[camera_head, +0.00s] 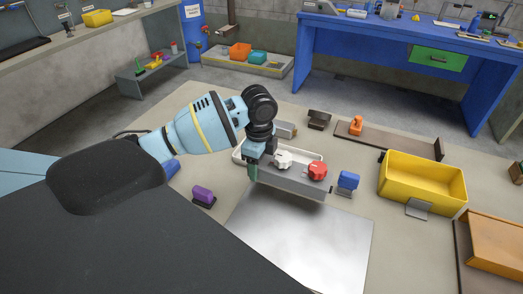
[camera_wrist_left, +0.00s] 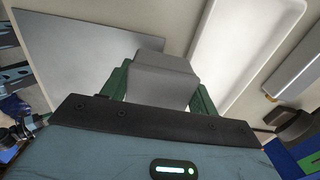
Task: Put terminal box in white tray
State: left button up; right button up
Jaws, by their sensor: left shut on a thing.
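A long grey box, which I take as the terminal box (camera_head: 305,187), is held at its left end by my left gripper (camera_head: 253,168). The left wrist view shows the box (camera_wrist_left: 165,78) between the green fingers of the left gripper (camera_wrist_left: 155,88). The gripper is shut on it. The box seems raised near the front edge of the white tray (camera_head: 238,155), partly hiding it. The tray also shows at the right of the left wrist view (camera_wrist_left: 240,45), its visible part empty. A white knob (camera_head: 283,158) and a red knob (camera_head: 317,170) show at the box, on it or just behind.
A bare metal plate (camera_head: 310,240) lies in front. A blue block (camera_head: 347,181) stands to the right and a purple block (camera_head: 203,195) to the left. A yellow bin (camera_head: 420,198) stands further right. A brown board with an orange piece (camera_head: 356,125) lies behind.

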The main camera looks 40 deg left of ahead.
pick_arm(q)
jog(key=w+a, duration=0.2)
jog(key=w+a+f+b, duration=0.1)
jog(key=w+a, duration=0.1)
jog(key=a, duration=0.1)
jog(key=w+a, duration=0.3)
jog(key=shift+f, duration=0.15)
jog(key=shift+w+a+b, duration=0.3)
jog(key=shift+w+a, duration=0.2)
jog(key=shift+w, duration=0.05)
jog(key=shift+w+a+f, duration=0.1)
jog(key=shift+w+a, duration=0.1)
jog(key=shift+a, duration=0.05)
notch_tip(320, 180, down, 3)
jog(key=shift+f, duration=0.1)
pick_arm(e)
jog(key=shift+s+a+f+g, duration=0.15)
jog(key=shift+s+f, duration=0.35)
jog(key=shift+f, duration=0.1)
jog(key=shift+s+a+f+g, duration=0.1)
jog(key=shift+s+f+g, duration=0.05)
jog(key=shift+s+f, duration=0.35)
pick_arm(q)
jog(key=shift+f, duration=0.1)
pick_arm(e)
jog(key=shift+d+f, duration=0.1)
pick_arm(q)
jog(key=o, duration=0.8)
jog(key=shift+f, duration=0.1)
jog(key=shift+o, duration=0.7)
